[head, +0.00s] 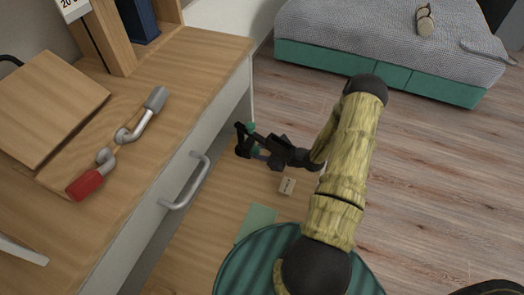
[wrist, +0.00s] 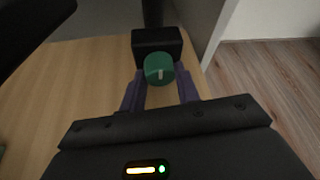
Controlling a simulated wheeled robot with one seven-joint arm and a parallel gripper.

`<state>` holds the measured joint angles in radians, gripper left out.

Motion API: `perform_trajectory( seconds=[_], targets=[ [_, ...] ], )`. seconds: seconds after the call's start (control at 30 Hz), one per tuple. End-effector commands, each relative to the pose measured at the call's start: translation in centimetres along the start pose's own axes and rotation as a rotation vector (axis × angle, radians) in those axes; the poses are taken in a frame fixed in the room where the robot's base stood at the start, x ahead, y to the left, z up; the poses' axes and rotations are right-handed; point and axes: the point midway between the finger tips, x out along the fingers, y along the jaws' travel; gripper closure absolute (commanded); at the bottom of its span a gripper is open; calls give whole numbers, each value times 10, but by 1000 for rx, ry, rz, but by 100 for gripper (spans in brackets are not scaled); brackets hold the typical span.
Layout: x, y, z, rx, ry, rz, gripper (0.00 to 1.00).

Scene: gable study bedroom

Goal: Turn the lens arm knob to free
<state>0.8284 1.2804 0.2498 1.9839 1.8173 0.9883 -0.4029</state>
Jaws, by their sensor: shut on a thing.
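The knob (wrist: 159,69) is a round green cap with a short white mark, which stands about upright in the wrist view. It sits on the front of a black block (wrist: 156,40) with a dark post behind it. My gripper (wrist: 160,88) has its two purple-blue fingers on either side of the knob, shut on it. In the head view my gripper (head: 262,151) reaches left to the small black lens arm (head: 242,138) beside the desk. There the knob is mostly hidden by the fingers and black parts.
A desk (head: 200,55) with a white front and metal handle (head: 186,183) stands at left. A small label (head: 287,186) and green card (head: 256,222) lie below my gripper.

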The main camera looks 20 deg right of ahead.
Motion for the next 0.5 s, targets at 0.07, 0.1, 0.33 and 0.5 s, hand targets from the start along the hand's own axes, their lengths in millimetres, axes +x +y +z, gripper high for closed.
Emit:
perform_trajectory(
  seconds=[0.07, 0.1, 0.33, 0.5],
  targets=[
    [0, 0, -1, -3, 1, -2, 91],
    [0, 0, -1, -3, 1, -2, 91],
    [0, 0, -1, -3, 2, -2, 55],
    [0, 0, 0, -2, 1, -1, 46]
  ],
)
